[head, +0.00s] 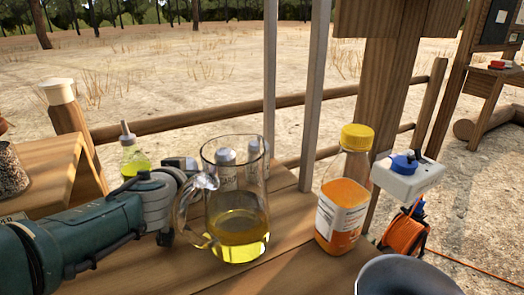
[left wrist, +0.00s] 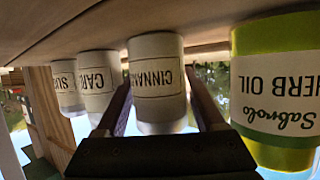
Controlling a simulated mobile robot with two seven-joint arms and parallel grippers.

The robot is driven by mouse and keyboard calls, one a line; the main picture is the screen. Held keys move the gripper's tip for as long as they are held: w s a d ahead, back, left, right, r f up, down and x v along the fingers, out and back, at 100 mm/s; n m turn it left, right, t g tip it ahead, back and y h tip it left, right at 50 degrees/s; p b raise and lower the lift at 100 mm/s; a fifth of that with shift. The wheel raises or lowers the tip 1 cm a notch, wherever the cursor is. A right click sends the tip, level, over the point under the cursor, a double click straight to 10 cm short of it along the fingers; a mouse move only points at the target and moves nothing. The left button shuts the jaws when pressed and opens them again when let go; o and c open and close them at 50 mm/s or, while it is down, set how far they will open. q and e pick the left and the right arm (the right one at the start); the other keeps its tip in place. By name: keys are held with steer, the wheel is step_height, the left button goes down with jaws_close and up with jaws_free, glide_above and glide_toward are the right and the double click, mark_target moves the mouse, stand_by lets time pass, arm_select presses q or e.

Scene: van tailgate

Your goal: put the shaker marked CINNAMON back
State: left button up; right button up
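The CINNAMON shaker (left wrist: 157,85), white with a silvery cap, shows upside down in the left wrist view. Its base is at or very near the wooden surface; I cannot tell whether it bears weight there. The fingers of my left gripper (left wrist: 158,75) lie along both its sides, with the tips meeting its edges. In the head view my left wrist is behind and left of the glass jug, and shaker tops (head: 227,157) show through the glass; which one is CINNAMON is unclear. My right gripper is not in view.
In the left wrist view a shaker marked CAR (left wrist: 100,85) and another (left wrist: 67,88) stand to one side, a green HERB OIL container (left wrist: 275,95) to the other. The oil-filled jug (head: 238,215), an orange bottle (head: 342,195) and a dark bowl (head: 408,275) stand in front.

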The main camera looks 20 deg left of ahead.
arm_select(q)
steer(key=shift+r, duration=0.2)
steer(key=p+v, duration=0.5)
steer(key=v, duration=0.1)
steer(key=shift+v, duration=0.75)
